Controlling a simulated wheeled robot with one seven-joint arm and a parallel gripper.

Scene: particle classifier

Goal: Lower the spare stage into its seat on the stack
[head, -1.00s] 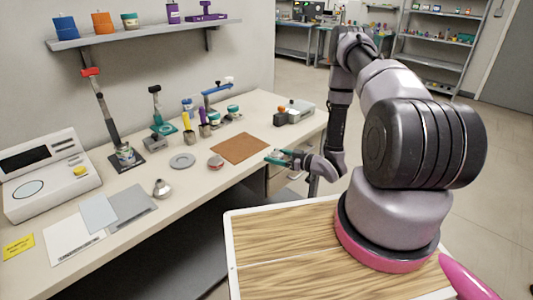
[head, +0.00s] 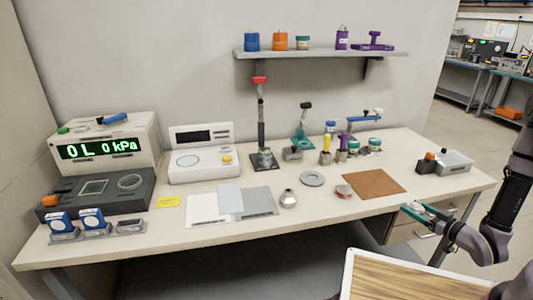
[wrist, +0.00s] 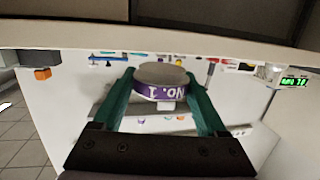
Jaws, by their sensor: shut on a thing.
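My gripper (head: 422,211) is at the bench's front edge, below and to the right of the brown mat (head: 374,184) in the head view. In the wrist view its two green fingers (wrist: 160,92) are shut on a round disc with a purple band marked "NO. 1" (wrist: 162,82), probably the spare stage. The disc's far side is hidden. Which assembly is the stack is unclear: a jar-like piece (head: 262,157) stands on a dark base under the red-topped post (head: 260,110), left of the gripper and farther back.
Several small jars and tools stand behind. A pressure readout (head: 95,150) is at left.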

